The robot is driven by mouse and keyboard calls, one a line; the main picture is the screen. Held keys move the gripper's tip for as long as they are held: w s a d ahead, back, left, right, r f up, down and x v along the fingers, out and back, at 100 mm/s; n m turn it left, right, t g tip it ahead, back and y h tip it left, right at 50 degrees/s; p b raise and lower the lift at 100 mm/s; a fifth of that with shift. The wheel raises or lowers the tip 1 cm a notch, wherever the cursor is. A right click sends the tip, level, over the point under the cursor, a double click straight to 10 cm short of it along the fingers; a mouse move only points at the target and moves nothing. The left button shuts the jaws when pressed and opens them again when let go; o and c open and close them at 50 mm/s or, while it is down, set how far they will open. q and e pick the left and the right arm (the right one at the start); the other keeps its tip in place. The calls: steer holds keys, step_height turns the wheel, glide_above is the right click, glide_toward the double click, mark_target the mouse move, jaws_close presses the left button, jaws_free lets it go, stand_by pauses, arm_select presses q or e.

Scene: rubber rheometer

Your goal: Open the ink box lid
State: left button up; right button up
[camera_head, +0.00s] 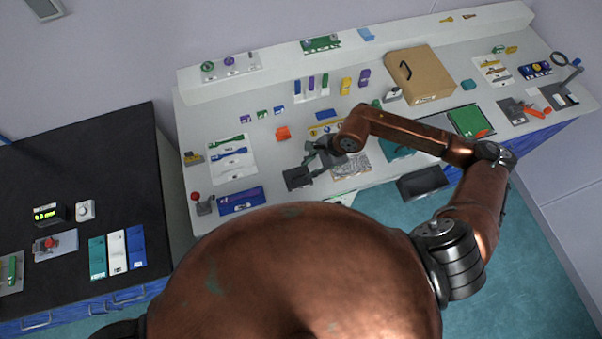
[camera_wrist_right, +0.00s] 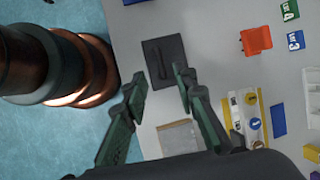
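A dark square box with a flat lid and a raised bar handle, which looks like the ink box (camera_wrist_right: 175,45), lies near the front edge of the light grey bench in the right wrist view. It also shows as a small dark block (camera_head: 297,180) in the head view. My right gripper (camera_head: 317,160) is above the bench close to this box. In the right wrist view its two green fingers (camera_wrist_right: 160,76) are spread apart, on either side of the handle in the picture. Nothing is between them; whether they touch the box cannot be told. My left gripper is not in view.
A grey textured square plate (camera_wrist_right: 180,137) lies beside the box. An orange holder (camera_wrist_right: 256,40) and a yellow-and-white panel (camera_wrist_right: 244,110) are farther back. A red-knobbed device (camera_head: 203,205) and a blue panel (camera_head: 242,200) stand to the left. A tan case (camera_head: 425,75) is at the back right.

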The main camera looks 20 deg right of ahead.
mark_target(298, 176)
steer(key=p+x, duration=0.1)
steer(key=x, duration=0.6)
steer(key=shift+a, duration=0.15)
steer(key=shift+c, duration=0.2)
jaws_close()
steer(key=shift+r, duration=0.1)
